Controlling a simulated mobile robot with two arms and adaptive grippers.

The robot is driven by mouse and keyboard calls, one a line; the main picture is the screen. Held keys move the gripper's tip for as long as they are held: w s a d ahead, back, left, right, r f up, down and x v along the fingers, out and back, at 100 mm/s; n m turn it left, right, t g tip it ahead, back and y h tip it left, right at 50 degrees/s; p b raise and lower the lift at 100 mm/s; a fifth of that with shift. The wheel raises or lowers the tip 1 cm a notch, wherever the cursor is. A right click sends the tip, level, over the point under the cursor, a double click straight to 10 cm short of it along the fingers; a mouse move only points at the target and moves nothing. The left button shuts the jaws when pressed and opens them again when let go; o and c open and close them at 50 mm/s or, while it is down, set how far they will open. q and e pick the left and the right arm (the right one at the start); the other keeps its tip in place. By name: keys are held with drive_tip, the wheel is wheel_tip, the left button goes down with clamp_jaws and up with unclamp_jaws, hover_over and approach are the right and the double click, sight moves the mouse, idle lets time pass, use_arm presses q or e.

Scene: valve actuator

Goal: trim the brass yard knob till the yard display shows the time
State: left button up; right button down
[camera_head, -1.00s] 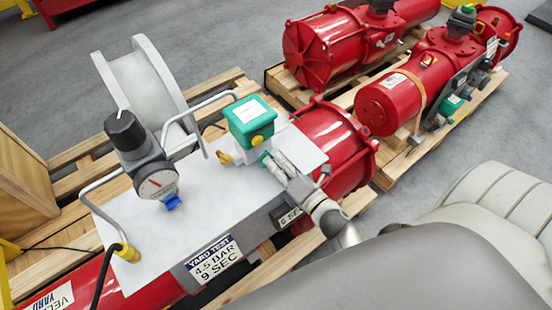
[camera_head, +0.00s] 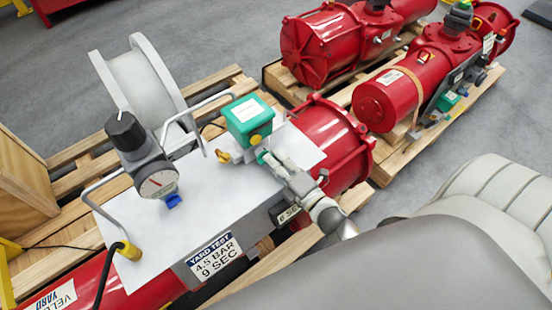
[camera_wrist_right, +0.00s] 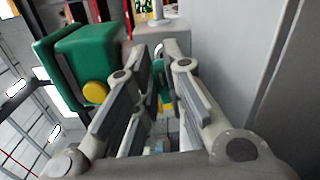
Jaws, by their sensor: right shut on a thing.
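The yard test plate (camera_head: 214,256) reads "YARD TEST 4.5 BAR 9 SEC". To its right a small display (camera_head: 289,213) shows one digit and "SEC"; the digit looks like a 6 or an 8, and my right arm passes close beside it. My right gripper (camera_head: 264,158) is shut at a small green part below the green box (camera_head: 249,119). In the right wrist view its fingers (camera_wrist_right: 155,52) close in beside the green box, with a bit of green between them. I cannot make out the brass knob; the fingers probably cover it. My left gripper is not in view.
A regulator with a black knob (camera_head: 125,130) and a dial gauge (camera_head: 159,183) stands left on the white panel (camera_head: 190,222). Bent metal tubes rise nearby. A yellow button (camera_head: 256,140) is on the green box. Red actuators (camera_head: 396,98) lie on pallets behind.

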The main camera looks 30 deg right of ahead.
drive_tip(key=c, duration=1.5)
unclamp_jaws()
drive_tip(key=shift+f, duration=0.15)
